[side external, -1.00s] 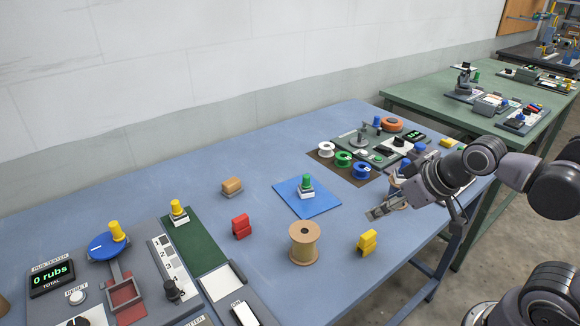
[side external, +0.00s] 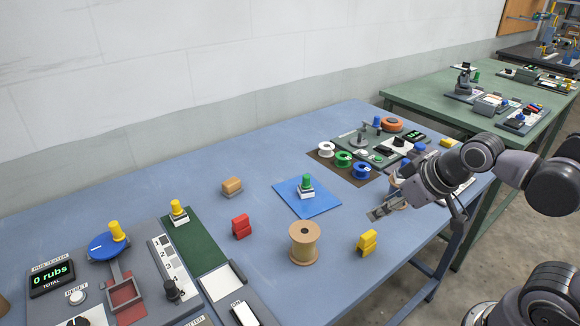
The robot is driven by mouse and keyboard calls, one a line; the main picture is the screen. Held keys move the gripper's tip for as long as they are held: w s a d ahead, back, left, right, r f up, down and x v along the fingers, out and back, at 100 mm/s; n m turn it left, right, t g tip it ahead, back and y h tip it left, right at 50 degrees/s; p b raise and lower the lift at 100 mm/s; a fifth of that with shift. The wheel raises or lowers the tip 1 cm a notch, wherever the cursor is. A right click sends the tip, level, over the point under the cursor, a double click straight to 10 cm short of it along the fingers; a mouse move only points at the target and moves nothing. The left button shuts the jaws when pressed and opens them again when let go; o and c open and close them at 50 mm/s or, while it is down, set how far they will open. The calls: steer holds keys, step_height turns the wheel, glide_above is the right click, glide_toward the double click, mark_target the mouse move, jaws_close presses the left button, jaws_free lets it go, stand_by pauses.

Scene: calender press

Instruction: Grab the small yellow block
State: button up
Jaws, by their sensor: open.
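The small yellow block (side external: 367,242) stands on the blue table near its front edge, right of the wooden spool. It looks like two stacked or stepped yellow pieces. My gripper (side external: 378,212) is open and empty above the table, a little behind and to the right of the yellow block, apart from it. Its fingers point down and left. Another yellow piece (side external: 448,142) lies at the far right end of the table.
A wooden spool (side external: 304,243) stands left of the yellow block. A red block (side external: 241,227), a tan block (side external: 232,186) and a blue mat (side external: 323,207) with a green-knobbed stamp (side external: 306,187) lie further left and back. Bare table surrounds the yellow block.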

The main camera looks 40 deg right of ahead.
mark_target(369, 234)
steer(key=n+g, duration=0.1)
steer(key=n, duration=0.3)
steer(key=w+n+g, duration=0.1)
steer(key=n+g, duration=0.1)
steer(key=n, duration=0.1)
steer(key=n+g, duration=0.1)
steer(key=n, duration=0.3)
steer(key=shift+w+a+f+n+g, duration=0.2)
steer(key=shift+a+f+n+g, duration=0.1)
steer(key=shift+g, duration=0.1)
steer(key=n+g, duration=0.1)
steer(key=n, duration=0.1)
steer(key=n+g, duration=0.1)
steer(key=n, duration=0.2)
steer(key=shift+w+a+f, duration=0.15)
steer(key=shift+f, duration=2.8)
steer(key=shift+w+f, duration=0.15)
steer(key=shift+f, duration=1.2)
steer(key=shift+w+f, duration=0.1)
steer(key=shift+f, duration=1.2)
